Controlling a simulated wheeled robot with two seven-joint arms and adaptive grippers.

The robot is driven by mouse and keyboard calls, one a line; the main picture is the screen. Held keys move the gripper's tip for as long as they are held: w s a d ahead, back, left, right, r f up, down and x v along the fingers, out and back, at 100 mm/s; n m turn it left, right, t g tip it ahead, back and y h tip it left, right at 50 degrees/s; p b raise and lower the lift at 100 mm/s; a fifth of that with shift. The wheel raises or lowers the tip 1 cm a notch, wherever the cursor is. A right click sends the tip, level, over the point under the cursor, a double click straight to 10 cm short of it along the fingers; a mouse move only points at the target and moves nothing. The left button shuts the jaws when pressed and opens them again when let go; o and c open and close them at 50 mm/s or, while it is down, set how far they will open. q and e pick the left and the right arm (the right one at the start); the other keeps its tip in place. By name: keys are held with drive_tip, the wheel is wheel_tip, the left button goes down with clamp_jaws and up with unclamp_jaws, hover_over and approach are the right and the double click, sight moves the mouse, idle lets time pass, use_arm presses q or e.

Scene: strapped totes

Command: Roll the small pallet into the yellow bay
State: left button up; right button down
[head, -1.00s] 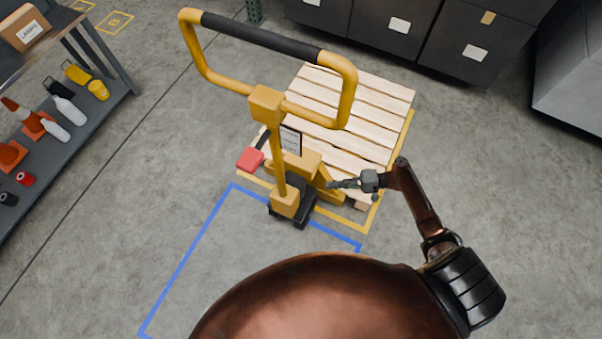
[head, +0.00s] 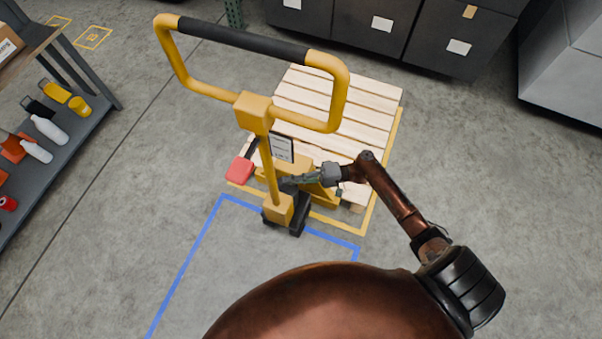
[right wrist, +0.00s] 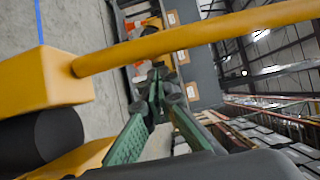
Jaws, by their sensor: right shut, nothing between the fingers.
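The small pallet (head: 370,125) is pale wood slats, lying flat just beyond a yellow pallet jack (head: 277,208). The jack's body meets the pallet's near side; its forks are hidden. The jack's looped yellow handle with a black grip (head: 240,38) stands upright towards me. A yellow floor outline (head: 385,165) runs along the pallet's right and near sides. My right gripper (head: 285,183) is shut and empty, close by the jack's mast; I cannot tell whether it touches. In the right wrist view its green fingers (right wrist: 155,80) are together below a yellow bar (right wrist: 200,32). My left gripper is out of view.
A blue floor outline (head: 187,265) lies in front of the jack on bare concrete. A smaller yellow floor marking (head: 93,38) is far back left. A shelf (head: 60,150) with bottles and cones stands left. Dark cabinets (head: 385,30) stand behind the pallet. Floor right of the pallet is clear.

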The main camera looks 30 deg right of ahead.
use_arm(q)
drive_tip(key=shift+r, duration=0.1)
use_arm(e)
drive_tip(key=shift+s+a, duration=0.35)
drive_tip(key=shift+a, duration=0.55)
